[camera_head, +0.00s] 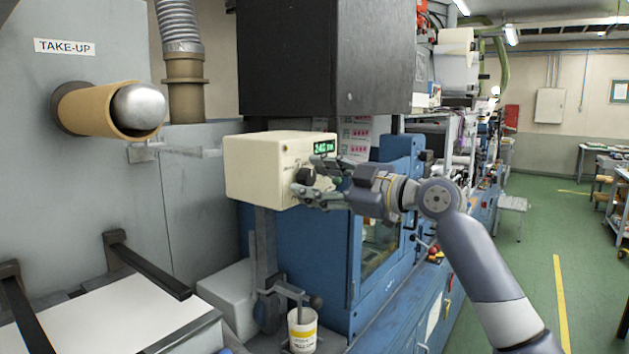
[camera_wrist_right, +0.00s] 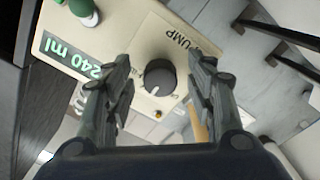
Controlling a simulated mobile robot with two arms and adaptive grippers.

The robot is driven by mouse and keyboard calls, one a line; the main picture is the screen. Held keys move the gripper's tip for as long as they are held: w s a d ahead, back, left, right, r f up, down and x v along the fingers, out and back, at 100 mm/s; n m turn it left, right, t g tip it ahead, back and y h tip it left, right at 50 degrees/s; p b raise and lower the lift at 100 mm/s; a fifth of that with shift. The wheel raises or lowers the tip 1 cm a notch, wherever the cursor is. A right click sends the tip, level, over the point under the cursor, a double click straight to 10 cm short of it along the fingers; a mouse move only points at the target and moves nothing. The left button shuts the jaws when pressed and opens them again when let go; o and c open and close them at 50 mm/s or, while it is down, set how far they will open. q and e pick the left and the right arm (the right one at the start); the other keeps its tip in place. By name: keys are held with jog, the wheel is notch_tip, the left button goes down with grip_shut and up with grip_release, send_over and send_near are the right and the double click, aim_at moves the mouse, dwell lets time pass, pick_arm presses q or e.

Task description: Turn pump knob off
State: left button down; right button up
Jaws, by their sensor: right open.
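The pump box (camera_head: 262,170) is a cream box on the blue machine, with a green lit display (camera_head: 325,147). Its dark round pump knob (camera_head: 306,176) is on the face toward my right gripper. In the right wrist view the knob (camera_wrist_right: 159,77) has a white pointer mark and sits between the fingers, with "PUMP" lettering beside it and a "240 ml" display (camera_wrist_right: 75,56). My right gripper (camera_head: 312,180) is open, with one finger on each side of the knob. I cannot tell whether the fingers touch it. My left gripper is not in view.
A take-up core with a silver ball end (camera_head: 139,107) is at upper left. A dark cabinet (camera_head: 330,60) hangs above the pump box. The green aisle at right is open.

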jog(key=v, duration=1.1)
jog(key=shift+s+d, duration=0.2)
jog(key=shift+d, duration=0.05)
